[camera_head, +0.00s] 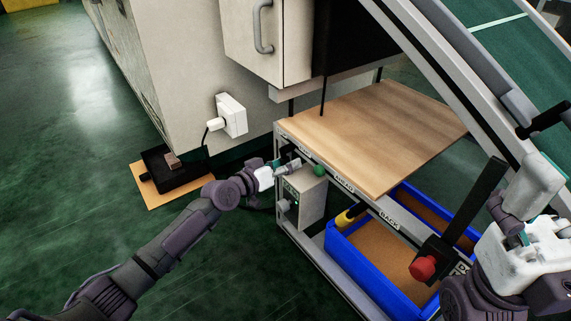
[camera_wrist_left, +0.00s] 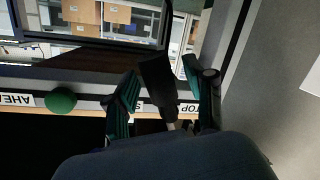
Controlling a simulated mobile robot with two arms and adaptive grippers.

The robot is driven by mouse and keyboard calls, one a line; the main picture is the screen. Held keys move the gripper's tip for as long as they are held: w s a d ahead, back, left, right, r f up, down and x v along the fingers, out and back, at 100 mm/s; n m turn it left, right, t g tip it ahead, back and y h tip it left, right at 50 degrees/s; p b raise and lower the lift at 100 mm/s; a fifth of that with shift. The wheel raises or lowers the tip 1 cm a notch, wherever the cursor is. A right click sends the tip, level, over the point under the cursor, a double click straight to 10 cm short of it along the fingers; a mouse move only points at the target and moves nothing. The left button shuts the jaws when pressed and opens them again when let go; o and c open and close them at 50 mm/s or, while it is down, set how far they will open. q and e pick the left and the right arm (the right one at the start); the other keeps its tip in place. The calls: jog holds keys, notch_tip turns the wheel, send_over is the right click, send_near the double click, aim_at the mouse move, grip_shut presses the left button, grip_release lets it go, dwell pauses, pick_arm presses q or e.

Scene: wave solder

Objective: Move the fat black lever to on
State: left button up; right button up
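In the left wrist view, a fat black lever (camera_wrist_left: 156,80) on a thin metal stem stands between the teal fingers of my left gripper (camera_wrist_left: 163,92). The fingers are apart, with gaps beside the lever. In the head view my left gripper (camera_head: 285,168) is at the left front corner of the machine frame and largely hides this lever. Upside-down labels, including STOP (camera_wrist_left: 192,108), lie on the rail by it. My right gripper (camera_head: 525,232) is at the right edge of the head view; its finger opening is unclear.
A green knob (camera_head: 319,170) is just right of the left gripper, with a grey box (camera_head: 305,195) below. A wooden board (camera_head: 375,130) lies above the rail. A yellow handle (camera_head: 345,218), red knob (camera_head: 423,268) and blue bin (camera_head: 365,272) are further right. Left floor is mostly open.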

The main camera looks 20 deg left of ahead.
pick_arm(q)
jog(key=shift+s+a, duration=0.25)
jog(key=shift+s, duration=0.15)
jog(key=v, duration=1.1)
